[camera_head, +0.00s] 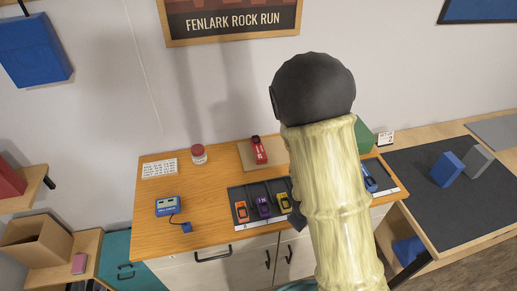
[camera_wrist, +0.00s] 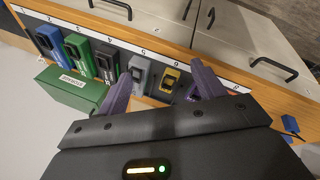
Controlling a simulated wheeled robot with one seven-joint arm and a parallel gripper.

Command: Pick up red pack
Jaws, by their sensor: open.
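My gripper (camera_wrist: 163,88) is open, its two purple-grey fingers apart above the slotted tray (camera_wrist: 213,75). A grey model car (camera_wrist: 140,71) and a yellow one (camera_wrist: 171,78) show between the fingers, with nothing held. In the head view my arm hides most of the gripper. A small pinkish-red block (camera_head: 79,263) lies on the low wooden shelf at lower left, and may be the red pack. A red model car (camera_head: 259,150) lies on a board at the back of the desk. No red pack shows in the wrist view.
The tray holds several coloured cars. A green box (camera_wrist: 72,90) stands beside it. A blue device (camera_head: 168,206) with a cable and a red-lidded jar (camera_head: 198,154) are on the desk. An open cardboard box (camera_head: 35,240) is beside the pinkish-red block. A dark mat (camera_head: 425,185) lies at right.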

